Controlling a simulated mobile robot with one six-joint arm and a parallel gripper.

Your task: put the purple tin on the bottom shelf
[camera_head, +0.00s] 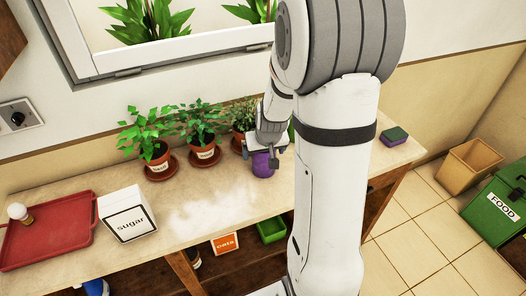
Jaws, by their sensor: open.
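The purple tin (262,168) stands on the countertop (215,195), in front of the potted plants. My gripper (262,155) is open, with its fingers down at the tin's upper part. The fingers and wrist hide the tin's top, and I cannot tell whether they touch it. The lower shelf (215,275) shows in part under the counter; my arm and the counter hide the rest.
Several potted plants (203,132) stand close behind and left of my gripper. A sugar box (127,215) and a red tray (45,232) are further left. A sponge (394,135) lies at right. An orange box (225,244) and a green container (271,230) sit below the counter.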

